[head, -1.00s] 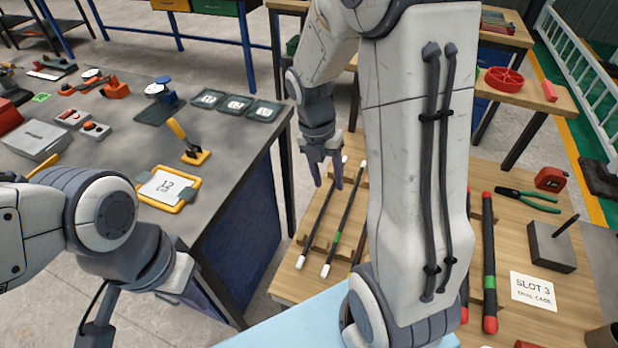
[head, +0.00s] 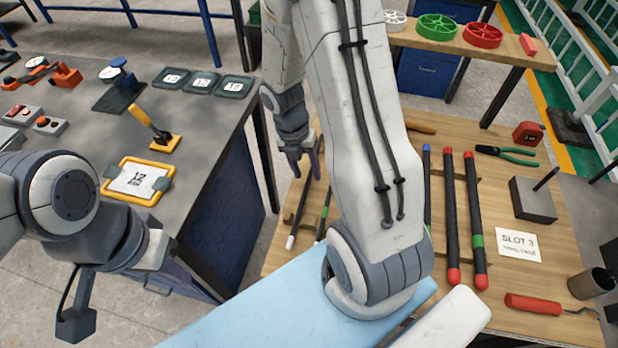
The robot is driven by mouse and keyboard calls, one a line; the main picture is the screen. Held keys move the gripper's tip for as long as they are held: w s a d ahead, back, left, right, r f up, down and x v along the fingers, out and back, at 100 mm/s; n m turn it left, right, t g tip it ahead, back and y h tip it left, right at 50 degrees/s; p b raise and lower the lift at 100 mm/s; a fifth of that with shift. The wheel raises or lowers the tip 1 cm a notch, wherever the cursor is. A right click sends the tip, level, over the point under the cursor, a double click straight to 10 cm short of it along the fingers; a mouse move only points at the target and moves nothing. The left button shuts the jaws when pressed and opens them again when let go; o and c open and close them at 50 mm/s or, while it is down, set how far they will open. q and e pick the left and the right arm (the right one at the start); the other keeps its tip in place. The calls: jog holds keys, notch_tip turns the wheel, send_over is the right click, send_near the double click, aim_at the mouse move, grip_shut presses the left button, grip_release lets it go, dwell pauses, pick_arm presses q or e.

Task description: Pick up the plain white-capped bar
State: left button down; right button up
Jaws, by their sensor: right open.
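The plain white-capped bar (head: 299,212) is dark and lies on the wooden table at the left, its near white cap showing. Its far part is hidden behind my right gripper. A second dark bar with a green band (head: 326,205) lies just right of it, partly hidden by my right arm. My right gripper (head: 306,174) is open, fingers pointing down over the plain bar's far part; I cannot tell whether it touches.
A blue-capped bar (head: 427,190) and two red-capped bars, one plain (head: 450,215) and one green-banded (head: 474,205), lie to the right. Pliers (head: 508,154), a grey block (head: 532,200), a slot 3 card (head: 504,244) and a red-handled tool (head: 533,303) lie further right. The grey bench (head: 215,130) stands left.

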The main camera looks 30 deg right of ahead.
jog(key=shift+f, duration=0.35)
grip_shut()
jog(key=shift+r, duration=0.1)
dwell(1.1)
